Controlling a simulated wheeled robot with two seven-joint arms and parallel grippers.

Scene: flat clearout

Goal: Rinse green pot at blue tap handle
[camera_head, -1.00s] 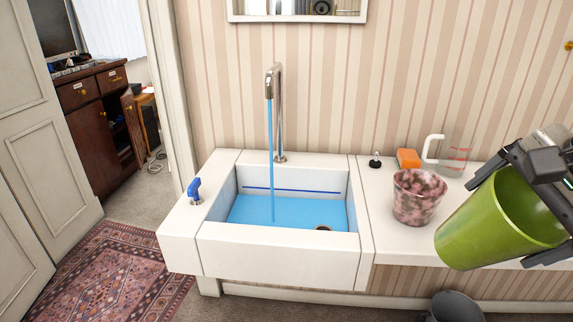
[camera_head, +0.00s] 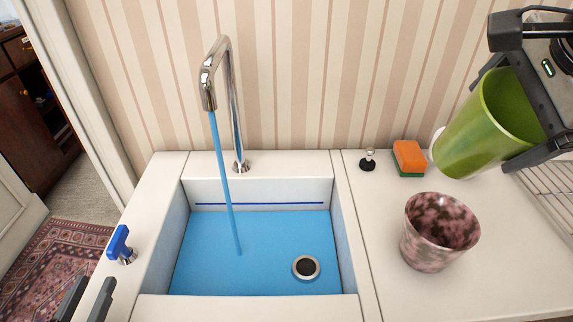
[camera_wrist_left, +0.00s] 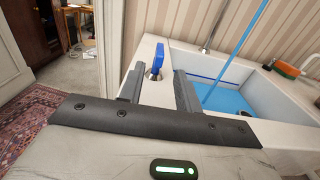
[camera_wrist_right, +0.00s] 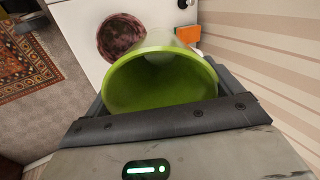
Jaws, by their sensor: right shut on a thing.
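The green pot (camera_head: 478,125) is tilted in the air at the upper right of the head view, its mouth facing right. My right gripper (camera_head: 505,118) is shut on it; the right wrist view looks into the empty-looking pot (camera_wrist_right: 160,82). The blue tap handle (camera_head: 118,243) stands on the sink's left ledge; it also shows in the left wrist view (camera_wrist_left: 157,58). My left gripper (camera_head: 86,298) is open just in front of the handle, which appears beyond the finger gap. Blue water (camera_head: 222,180) runs from the metal tap (camera_head: 228,95) into the sink (camera_head: 160,215).
Blue water covers the sink bottom, below a blue line on its back wall; the round drain (camera_head: 306,268) shows. A mottled pink pot (camera_head: 438,240), an orange-green sponge (camera_head: 409,158) and a small dark stopper (camera_head: 368,160) are on the counter (camera_head: 385,285). A wire rack (camera_head: 550,190) lies at right.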

